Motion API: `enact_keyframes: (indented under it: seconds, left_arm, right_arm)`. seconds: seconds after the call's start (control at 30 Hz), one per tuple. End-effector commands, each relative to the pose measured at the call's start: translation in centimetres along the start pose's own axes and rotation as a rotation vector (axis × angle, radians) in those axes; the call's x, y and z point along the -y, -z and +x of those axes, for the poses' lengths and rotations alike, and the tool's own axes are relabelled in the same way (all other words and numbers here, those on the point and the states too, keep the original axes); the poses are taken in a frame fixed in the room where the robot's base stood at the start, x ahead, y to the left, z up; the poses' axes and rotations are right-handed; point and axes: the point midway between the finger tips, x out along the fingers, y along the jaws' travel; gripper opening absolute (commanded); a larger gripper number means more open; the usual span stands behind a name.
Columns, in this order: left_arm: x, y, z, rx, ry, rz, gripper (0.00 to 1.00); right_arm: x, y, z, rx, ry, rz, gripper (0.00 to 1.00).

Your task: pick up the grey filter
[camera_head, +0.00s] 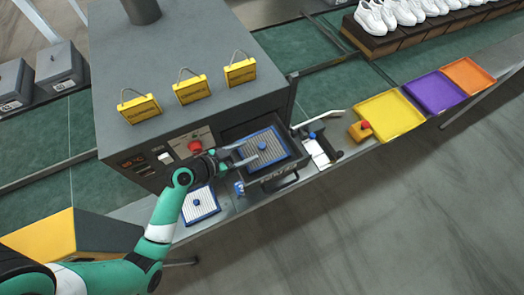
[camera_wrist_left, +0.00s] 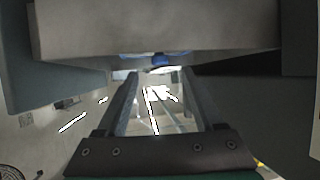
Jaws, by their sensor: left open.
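A grey ribbed filter (camera_head: 272,137) with a blue frame and a small blue knob lies in the pulled-out drawer (camera_head: 277,183) of the grey machine. My left gripper (camera_head: 249,151) is open, with its fingertips over the filter's left part, just left of the knob. Whether the fingers touch the filter I cannot tell. In the left wrist view the two fingers (camera_wrist_left: 160,95) are apart with nothing between them, and a blue piece (camera_wrist_left: 158,58) shows beyond. My right gripper is not in view.
The machine (camera_head: 180,70) stands behind, with yellow tags on top and a red button (camera_head: 195,147) in front. A small tray with a white item (camera_head: 317,151) sits right of the drawer. Yellow (camera_head: 398,112), purple (camera_head: 436,92) and orange (camera_head: 468,75) trays lie farther right.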

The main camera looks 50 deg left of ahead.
Motion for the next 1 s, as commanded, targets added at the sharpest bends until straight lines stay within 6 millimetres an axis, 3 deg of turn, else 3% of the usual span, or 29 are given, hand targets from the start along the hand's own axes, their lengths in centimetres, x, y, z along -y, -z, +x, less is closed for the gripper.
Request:
enact_keyframes:
  seconds: [0.17, 0.43, 0.7, 1.0]
  left_arm:
    - [0.0, 0.2, 0.7, 0.000, -0.001, 0.001, 0.69]
    - [-0.1, 0.4, 4.9, 0.000, -0.001, 0.001, 0.69]
    - [-0.1, 0.4, 5.3, 0.000, 0.000, 0.001, 0.67]
    - [-0.1, 0.4, 5.2, 0.000, 0.000, 0.001, 0.13]
  right_arm:
    - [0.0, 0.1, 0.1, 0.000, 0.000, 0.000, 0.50]
    - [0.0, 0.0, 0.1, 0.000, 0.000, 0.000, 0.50]
    - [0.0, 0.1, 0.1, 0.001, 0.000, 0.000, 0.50]
    - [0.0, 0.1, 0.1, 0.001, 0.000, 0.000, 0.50]
